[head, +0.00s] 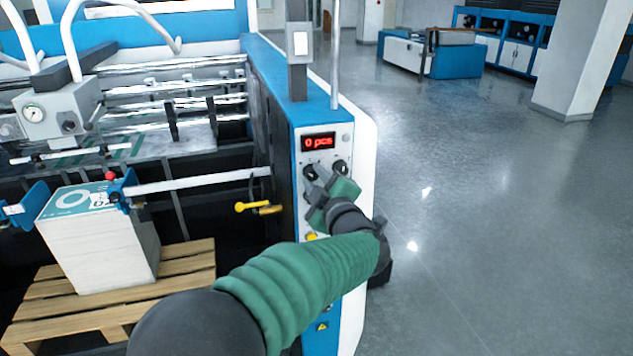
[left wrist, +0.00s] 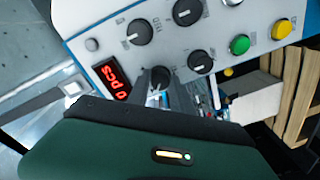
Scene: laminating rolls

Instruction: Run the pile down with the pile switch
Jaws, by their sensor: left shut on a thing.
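The control panel (head: 334,200) stands on the end of the blue and white machine. My left gripper (head: 315,175) reaches its upper part and is shut on a dark rotary knob (left wrist: 158,76), the left one of the top pair, below the red display. The fingers and hand hide much of this knob, and I cannot read its label. The pile (head: 95,250), a white stack with a teal printed top, stands upright on a wooden pallet (head: 190,285) left of the panel. My left gripper (left wrist: 154,82) also shows in the left wrist view. My right gripper is not in view.
The red display (head: 318,142) reads "0 pcs". Other dark knobs (left wrist: 140,31), a green button (left wrist: 239,44) and a yellow button (left wrist: 281,29) sit close by. A yellow-ended handle (head: 255,207) juts out left of the panel. The floor (head: 480,220) on the right is clear.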

